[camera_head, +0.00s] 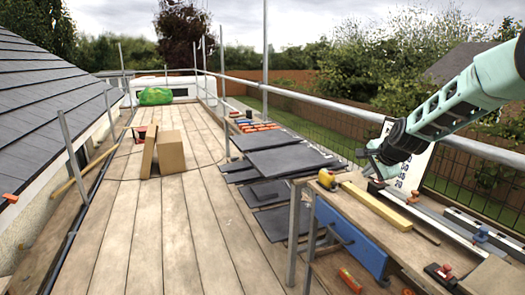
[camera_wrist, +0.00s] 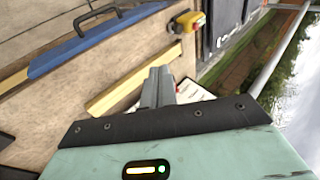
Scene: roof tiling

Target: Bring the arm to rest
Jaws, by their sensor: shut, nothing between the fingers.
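My arm reaches in from the right in the head view. My gripper (camera_head: 368,163) hangs over the far end of the wooden workbench (camera_head: 395,228), near a white printed sheet (camera_head: 412,160). In the wrist view my gripper (camera_wrist: 160,72) has its two grey fingers together with nothing between them. The white sheet (camera_wrist: 192,92) shows partly behind the fingers.
Dark slates (camera_head: 290,160) are stacked left of the bench. Clamps (camera_head: 440,272) and rails lie on the near bench. A guard rail (camera_head: 330,108) runs behind. The plank walkway (camera_head: 170,215) is mostly clear, with a cardboard box (camera_head: 170,152).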

